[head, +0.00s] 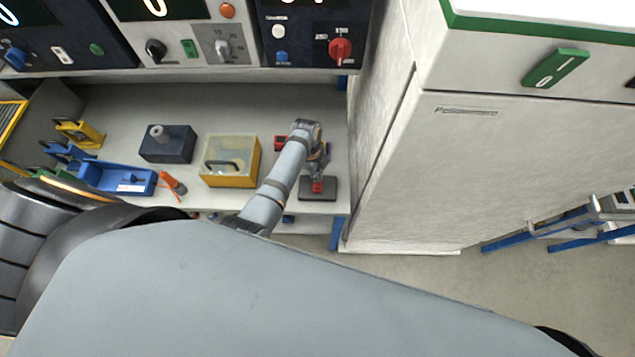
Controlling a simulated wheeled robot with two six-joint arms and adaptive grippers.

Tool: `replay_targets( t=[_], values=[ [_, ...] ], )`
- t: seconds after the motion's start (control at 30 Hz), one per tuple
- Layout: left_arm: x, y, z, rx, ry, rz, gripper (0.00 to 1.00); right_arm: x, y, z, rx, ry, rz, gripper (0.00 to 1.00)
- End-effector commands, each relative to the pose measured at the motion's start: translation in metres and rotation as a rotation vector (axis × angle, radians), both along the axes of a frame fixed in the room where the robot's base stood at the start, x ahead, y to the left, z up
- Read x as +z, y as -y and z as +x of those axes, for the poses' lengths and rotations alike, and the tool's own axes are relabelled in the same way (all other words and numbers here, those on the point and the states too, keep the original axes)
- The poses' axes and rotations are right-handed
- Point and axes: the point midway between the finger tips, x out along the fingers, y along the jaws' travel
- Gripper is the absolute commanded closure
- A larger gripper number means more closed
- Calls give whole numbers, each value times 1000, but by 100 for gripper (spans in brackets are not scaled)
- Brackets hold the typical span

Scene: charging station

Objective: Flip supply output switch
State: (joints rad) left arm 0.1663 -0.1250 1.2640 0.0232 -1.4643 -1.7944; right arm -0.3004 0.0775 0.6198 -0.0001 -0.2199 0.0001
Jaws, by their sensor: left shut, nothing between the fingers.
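A large green rocker switch (555,68) marked I and O is on the white cabinet at the upper right. A small green switch (190,48) is on the white-fronted supply unit (172,62) at the upper left, between a black knob and a grey rotary knob. Which one is the supply output switch cannot be told from labels here. My left gripper (320,172) is small and partly hidden by its arm. It is shut and empty over the right end of the bench, well below the instrument panels and apart from both switches. My right gripper is out of view.
The bench (120,98) carries a dark box (168,144), a yellow box with a clear lid (230,160), a blue tray (118,179) and a red-topped block on a dark base (318,189). The white cabinet (430,170) borders the bench on the right.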

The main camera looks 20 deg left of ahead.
Motion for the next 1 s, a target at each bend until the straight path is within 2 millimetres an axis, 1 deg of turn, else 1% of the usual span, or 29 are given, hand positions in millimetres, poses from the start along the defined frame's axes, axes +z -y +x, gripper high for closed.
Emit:
replay_targets(
  t=[0.03, 0.07, 0.13, 0.53, 0.67, 1.0],
  values=[
    [10, 0, 0, 0, 0, 0, 100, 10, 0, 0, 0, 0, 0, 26],
    [12, 0, 0, 0, 0, 0, 100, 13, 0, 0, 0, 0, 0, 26],
    [13, 0, 0, 0, 1, 0, 100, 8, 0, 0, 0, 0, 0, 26],
    [49, 0, 0, 0, 0, 0, 100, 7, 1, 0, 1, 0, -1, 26],
    [53, 0, 0, 0, 0, 0, 100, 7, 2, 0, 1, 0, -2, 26],
    [53, 0, 0, 0, 0, 0, 100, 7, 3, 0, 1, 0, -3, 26]
  ],
)
